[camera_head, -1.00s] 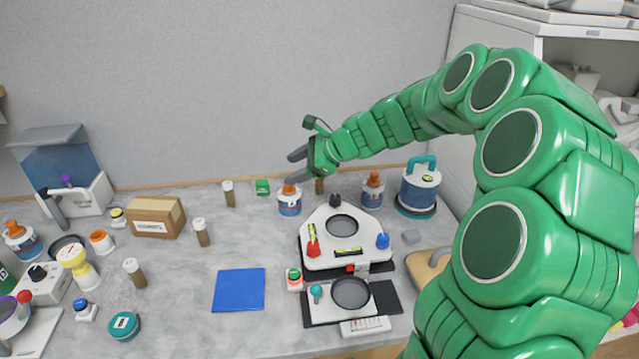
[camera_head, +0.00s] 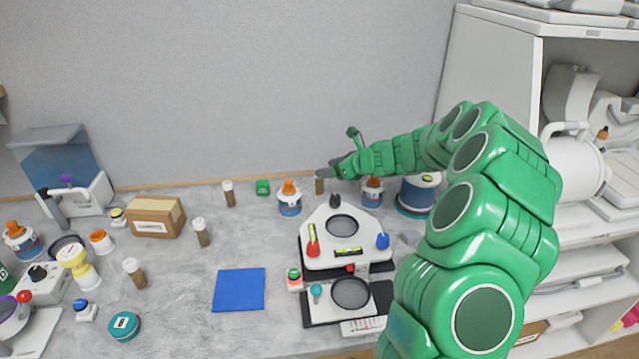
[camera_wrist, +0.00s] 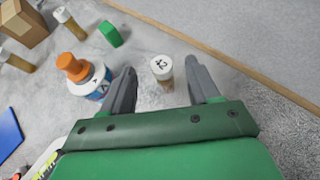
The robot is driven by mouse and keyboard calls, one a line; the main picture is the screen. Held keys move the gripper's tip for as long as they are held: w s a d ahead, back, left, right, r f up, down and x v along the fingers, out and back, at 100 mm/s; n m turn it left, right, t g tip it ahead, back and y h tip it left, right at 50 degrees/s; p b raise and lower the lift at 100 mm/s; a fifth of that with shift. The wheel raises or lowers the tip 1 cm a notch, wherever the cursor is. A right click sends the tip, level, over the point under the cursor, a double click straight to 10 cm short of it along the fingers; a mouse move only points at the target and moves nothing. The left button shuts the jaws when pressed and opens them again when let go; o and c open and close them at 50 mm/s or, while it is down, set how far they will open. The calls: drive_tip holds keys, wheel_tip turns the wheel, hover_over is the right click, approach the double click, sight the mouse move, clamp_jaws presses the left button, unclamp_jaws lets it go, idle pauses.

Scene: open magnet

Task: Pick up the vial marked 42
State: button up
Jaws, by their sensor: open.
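The vial marked 42 (camera_wrist: 162,72) shows in the wrist view with a white cap bearing the number, standing upright on the counter. In the head view a brown vial (camera_head: 319,186) stands at the back of the counter, just by the gripper tips, its top partly covered. My gripper (camera_wrist: 164,88) is open in the wrist view, with one finger on each side of the marked vial in the picture. I cannot tell whether the fingers are level with it or above it. In the head view my gripper (camera_head: 328,172) reaches in from the right.
An orange-capped bottle (camera_wrist: 86,76) stands close left of the left finger. A green block (camera_wrist: 110,34) lies beyond it. Other brown vials (camera_head: 229,194) stand further left. A white device (camera_head: 345,240) is in front, and another orange-capped bottle (camera_head: 372,191) is right of the vial.

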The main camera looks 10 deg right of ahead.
sight(323, 180)
drive_tip(key=shift+f, duration=0.8)
drive_tip(key=f, duration=0.1)
drive_tip(key=w+f, duration=0.1)
drive_tip(key=a+f, duration=0.1)
drive_tip(key=shift+w+a+f, duration=0.1)
drive_tip(key=shift+w+f, duration=0.05)
drive_tip(key=shift+f, duration=0.1)
drive_tip(key=shift+w+a+f, duration=0.15)
drive_tip(key=shift+w+a, duration=0.15)
clamp_jaws()
